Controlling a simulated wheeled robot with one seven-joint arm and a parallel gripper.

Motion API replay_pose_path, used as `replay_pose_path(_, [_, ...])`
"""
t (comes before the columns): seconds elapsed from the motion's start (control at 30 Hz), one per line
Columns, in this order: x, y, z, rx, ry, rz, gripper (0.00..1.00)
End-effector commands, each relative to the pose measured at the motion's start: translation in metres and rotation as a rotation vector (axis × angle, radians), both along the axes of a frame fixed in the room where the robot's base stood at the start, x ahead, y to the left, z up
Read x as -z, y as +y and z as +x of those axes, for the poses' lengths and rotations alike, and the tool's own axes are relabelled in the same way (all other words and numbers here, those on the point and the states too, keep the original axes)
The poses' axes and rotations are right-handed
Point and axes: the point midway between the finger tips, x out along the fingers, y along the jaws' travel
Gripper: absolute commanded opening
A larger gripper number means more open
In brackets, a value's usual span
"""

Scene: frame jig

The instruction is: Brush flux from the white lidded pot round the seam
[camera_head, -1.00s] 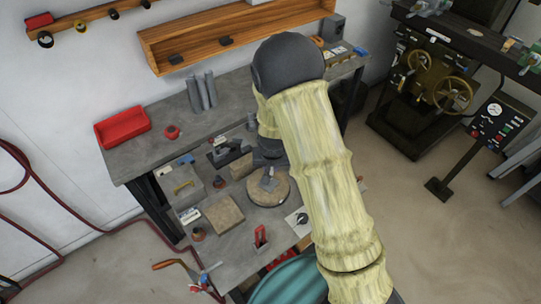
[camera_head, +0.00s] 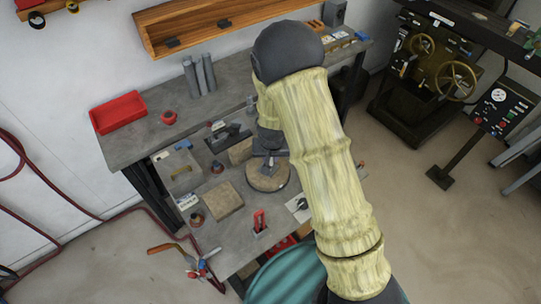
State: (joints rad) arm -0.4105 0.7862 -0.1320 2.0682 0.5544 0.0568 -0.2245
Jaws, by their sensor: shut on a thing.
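My gripper (camera_head: 269,147) is dark and points down over the round tan disc (camera_head: 265,181) on the bench. My own arm hides much of it. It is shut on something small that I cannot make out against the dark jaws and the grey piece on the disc. I cannot tell whether the held thing touches the disc or the grey piece. I cannot pick out a white lidded pot for certain, nor see the seam.
A square tan block (camera_head: 222,199), a grey box (camera_head: 179,173) and a red-handled tool (camera_head: 259,223) stand around the disc. A red bin (camera_head: 119,112) and grey cylinders (camera_head: 200,76) are at the back. A teal round thing (camera_head: 290,278) lies below the bench's front edge.

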Motion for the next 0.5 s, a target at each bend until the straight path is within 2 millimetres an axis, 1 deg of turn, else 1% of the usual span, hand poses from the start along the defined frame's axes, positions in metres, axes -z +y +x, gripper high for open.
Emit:
replay_pose_path(0.03, [0.009, 0.0, 0.0, 0.0, 0.0, 0.0, 0.0])
replay_pose_path(0.2, [0.02, 0.0, 0.0, 0.0, 0.0, 0.0, 0.0])
replay_pose_path(0.5, [0.022, 0.0, 0.0, 0.0, 0.0, 0.0, 0.0])
